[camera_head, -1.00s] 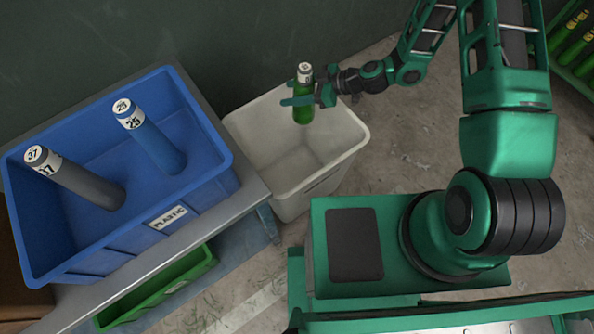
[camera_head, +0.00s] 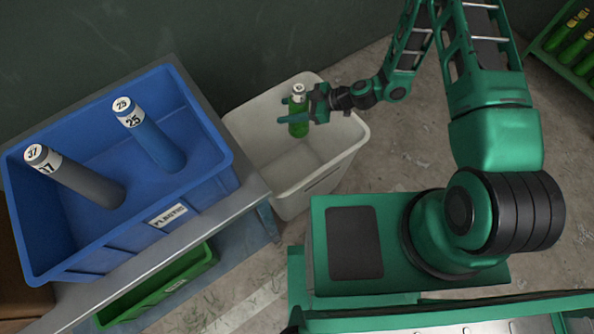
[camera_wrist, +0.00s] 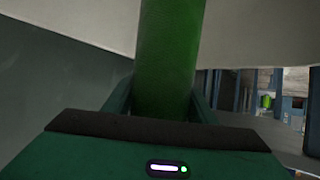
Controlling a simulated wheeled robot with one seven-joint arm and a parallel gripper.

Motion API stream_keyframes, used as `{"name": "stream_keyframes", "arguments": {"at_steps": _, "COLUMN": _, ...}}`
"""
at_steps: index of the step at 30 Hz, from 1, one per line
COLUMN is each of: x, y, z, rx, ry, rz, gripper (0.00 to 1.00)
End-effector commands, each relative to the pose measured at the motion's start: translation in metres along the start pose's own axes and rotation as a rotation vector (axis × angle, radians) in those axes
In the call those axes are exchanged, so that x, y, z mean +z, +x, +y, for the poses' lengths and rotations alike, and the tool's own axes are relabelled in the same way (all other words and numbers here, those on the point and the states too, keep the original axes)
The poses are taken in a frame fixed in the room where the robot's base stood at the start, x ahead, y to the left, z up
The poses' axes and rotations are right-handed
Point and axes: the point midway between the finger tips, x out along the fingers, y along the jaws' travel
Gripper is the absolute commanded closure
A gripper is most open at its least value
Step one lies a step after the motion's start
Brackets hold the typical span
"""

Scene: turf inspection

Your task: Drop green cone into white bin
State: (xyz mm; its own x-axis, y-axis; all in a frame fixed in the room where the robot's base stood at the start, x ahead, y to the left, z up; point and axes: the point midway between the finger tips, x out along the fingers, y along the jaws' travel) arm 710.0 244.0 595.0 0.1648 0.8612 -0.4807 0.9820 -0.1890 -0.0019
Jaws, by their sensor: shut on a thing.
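The green cone (camera_head: 298,122), a slim upright green piece with a white numbered top, is held in my gripper (camera_head: 297,113). My gripper is shut on it. In the head view they are over the open mouth of the white bin (camera_head: 345,152), and the cone's lower part is inside the bin's outline. In the wrist view the cone's green body (camera_wrist: 168,60) stands between my fingers, with the pale bin wall (camera_wrist: 75,18) behind it. The number on the cone is too small to read.
Left of the bin, a blue crate (camera_head: 200,197) labelled PLASTIC stands on a grey table (camera_head: 238,208) and holds a grey piece (camera_head: 85,182) and a blue piece (camera_head: 150,138). A green crate (camera_head: 165,298) is below. A green rack (camera_head: 560,60) is at top right.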

Motion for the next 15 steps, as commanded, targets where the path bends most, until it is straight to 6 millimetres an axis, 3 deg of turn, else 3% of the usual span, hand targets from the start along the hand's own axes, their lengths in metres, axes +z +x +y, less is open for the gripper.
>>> {"name": "stream_keyframes", "arguments": {"at_steps": 6, "x": -0.0001, "y": 0.0001, "z": 0.0001, "rx": 0.0, "ry": 0.0, "rz": 0.001, "gripper": 0.75}}
{"name": "stream_keyframes", "arguments": {"at_steps": 7, "x": -0.0001, "y": 0.0001, "z": 0.0001, "rx": 0.0, "ry": 0.0, "rz": 0.001, "gripper": 0.44}}
{"name": "stream_keyframes", "arguments": {"at_steps": 9, "x": -0.0001, "y": 0.0001, "z": 0.0001, "rx": 0.0, "ry": 0.0, "rz": 0.001, "gripper": 0.27}}
{"name": "stream_keyframes", "arguments": {"at_steps": 15, "x": 0.0, "y": -0.0001, "z": 0.0001, "rx": 0.0, "ry": 0.0, "rz": 0.0, "gripper": 0.27}}
